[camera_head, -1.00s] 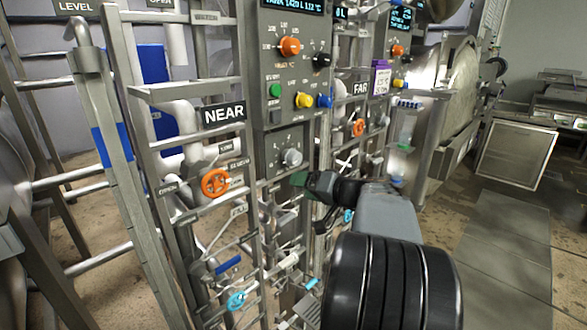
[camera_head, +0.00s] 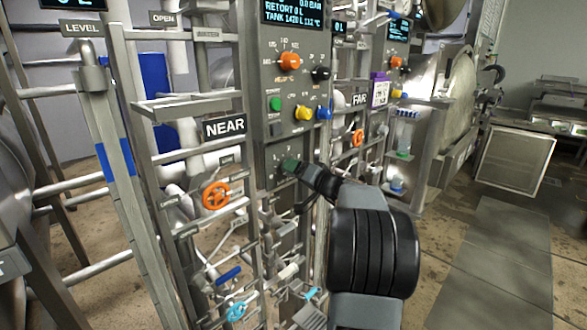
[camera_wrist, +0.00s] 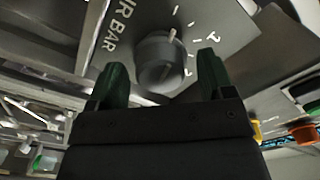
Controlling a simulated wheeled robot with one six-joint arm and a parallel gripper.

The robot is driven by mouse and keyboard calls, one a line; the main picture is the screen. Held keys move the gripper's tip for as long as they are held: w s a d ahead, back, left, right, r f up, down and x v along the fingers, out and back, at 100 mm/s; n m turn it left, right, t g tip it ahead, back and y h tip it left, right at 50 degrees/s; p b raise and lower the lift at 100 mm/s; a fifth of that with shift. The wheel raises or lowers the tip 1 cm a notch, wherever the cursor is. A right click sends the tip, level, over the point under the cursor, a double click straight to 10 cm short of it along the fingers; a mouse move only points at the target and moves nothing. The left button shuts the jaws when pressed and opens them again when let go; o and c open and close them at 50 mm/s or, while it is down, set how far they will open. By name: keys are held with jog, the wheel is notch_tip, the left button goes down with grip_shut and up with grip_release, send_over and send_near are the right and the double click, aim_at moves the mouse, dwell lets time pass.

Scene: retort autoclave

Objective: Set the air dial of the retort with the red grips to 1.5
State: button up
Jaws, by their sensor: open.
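The grey round air dial (camera_wrist: 162,60) sits on a metal plate in the wrist view, beside cropped lettering ending in "R BAR". A pale pointer line shows on its upper edge, and white scale ticks and digits lie to its right; the exact setting is hard to read. My gripper (camera_wrist: 163,70) is open, with one green finger on each side of the dial; contact cannot be told. In the head view my gripper (camera_head: 289,166) is at the lower panel beside the NEAR sign (camera_head: 224,126) and mostly hides the dial. No red grips can be made out.
Above is a control panel with an orange knob (camera_head: 289,62), a black knob (camera_head: 320,73), and green, yellow and blue controls. An orange valve wheel (camera_head: 216,195) and pipes stand to the left. The FAR panel stands to the right. Floor is clear at right.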

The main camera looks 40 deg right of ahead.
jog(key=shift+w+a, duration=0.15)
jog(key=shift+w, duration=0.6)
jog(key=shift+c, duration=0.4)
jog(key=c, duration=0.8)
jog(key=shift+a, duration=0.1)
jog(key=shift+c, duration=0.2)
